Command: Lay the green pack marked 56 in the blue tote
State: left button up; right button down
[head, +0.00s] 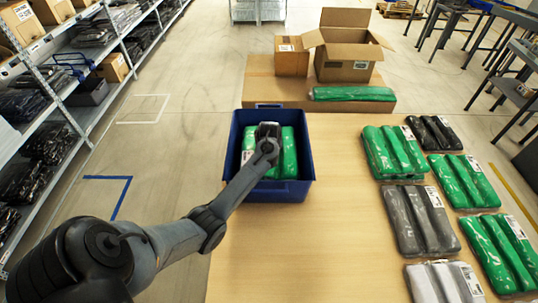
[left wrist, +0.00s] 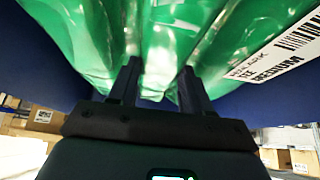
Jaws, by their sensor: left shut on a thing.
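The blue tote (head: 275,192) stands at the back left of the table. A green pack (head: 290,155) shows inside its walls, partly covered by my left arm. My left gripper (head: 268,148) is over the tote, its fingertips hidden by its wrist in the head view. In the left wrist view, the gripper (left wrist: 158,82) is shut on the green pack (left wrist: 85,30), with a white barcode label at the right and blue tote walls on both sides. The number 56 cannot be read. Whether the pack touches the tote floor cannot be told. My right gripper is not in view.
Several green packs (head: 463,182), dark grey packs (head: 420,218) and a light grey pack (head: 441,285) lie along the table's right side. Behind are an open carton (head: 347,52), a closed carton (head: 291,62) and another green pack (head: 352,94). The table's middle (head: 330,230) is clear.

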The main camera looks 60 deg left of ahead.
pick_arm(q)
jog(key=shift+f+b, duration=0.4)
jog(key=shift+f, duration=1.45)
jog(key=o, duration=1.2)
jog(key=shift+f, duration=0.15)
jog(key=shift+r, duration=0.4)
jog(key=p+v, duration=0.3)
jog(key=v, duration=0.8)
jog(key=shift+s+d+r+p, duration=0.1)
jog(key=shift+d+r+p, duration=0.1)
jog(key=shift+p, duration=0.1)
